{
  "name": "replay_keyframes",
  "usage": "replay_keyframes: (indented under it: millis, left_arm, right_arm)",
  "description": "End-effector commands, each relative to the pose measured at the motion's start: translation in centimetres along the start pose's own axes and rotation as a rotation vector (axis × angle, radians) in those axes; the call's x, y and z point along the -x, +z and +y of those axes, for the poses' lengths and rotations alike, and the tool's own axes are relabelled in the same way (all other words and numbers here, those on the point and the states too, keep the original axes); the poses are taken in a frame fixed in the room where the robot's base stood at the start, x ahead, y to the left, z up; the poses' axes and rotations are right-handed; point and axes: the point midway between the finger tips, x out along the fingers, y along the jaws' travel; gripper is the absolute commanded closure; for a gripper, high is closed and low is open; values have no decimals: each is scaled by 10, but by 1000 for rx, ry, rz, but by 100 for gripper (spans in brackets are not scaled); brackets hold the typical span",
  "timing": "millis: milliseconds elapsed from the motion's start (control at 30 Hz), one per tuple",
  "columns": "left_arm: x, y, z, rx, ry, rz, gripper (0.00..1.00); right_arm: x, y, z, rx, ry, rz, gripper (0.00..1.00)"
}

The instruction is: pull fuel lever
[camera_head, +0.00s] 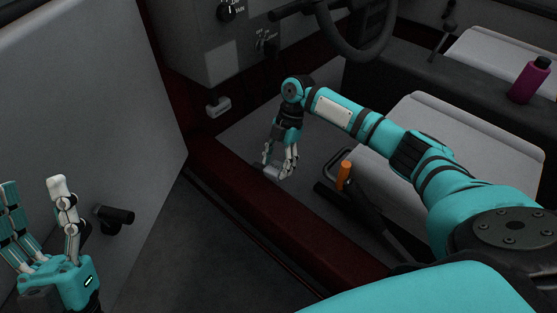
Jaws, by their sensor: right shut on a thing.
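My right gripper (279,167) reaches down inside the car, just beyond the dark red door sill. Its fingers are shut on a small light grey lever (272,171), which I take to be the fuel lever. The fingers hide part of it, and I cannot tell how far it is pulled. My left gripper (36,188) is at the lower left, fingers up, open and empty, well away from the lever.
The open door (80,110) stands at the left. The dark red sill (270,225) runs below my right gripper. A grey handle (219,107) sits under the dashboard. An orange-tipped lever (345,175) is beside the grey seat (440,150). A purple bottle (530,82) stands beyond.

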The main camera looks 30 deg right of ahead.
Motion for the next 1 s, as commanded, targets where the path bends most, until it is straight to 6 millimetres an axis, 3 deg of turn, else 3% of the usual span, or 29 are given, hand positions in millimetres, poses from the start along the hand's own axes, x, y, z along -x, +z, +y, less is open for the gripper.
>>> replay_keyframes:
  millis: [33, 367, 400, 567, 1000]
  left_arm:
    - [0, 3, 0, -1, 0, -18, 47]
    - [1, 6, -1, -2, -1, -30, 47]
    - [1, 6, -1, -2, -1, -29, 47]
    - [1, 6, -1, -2, -1, -29, 47]
    - [0, 5, 0, -1, 0, -28, 47]
  right_arm:
    - [4, 0, 11, 11, 41, -7, 100]
    - [2, -1, 12, 12, 41, -7, 100]
    - [2, -1, 12, 13, 41, -7, 40]
    - [1, 0, 10, 10, 38, -7, 19]
    - [0, 0, 7, 4, 29, -5, 19]
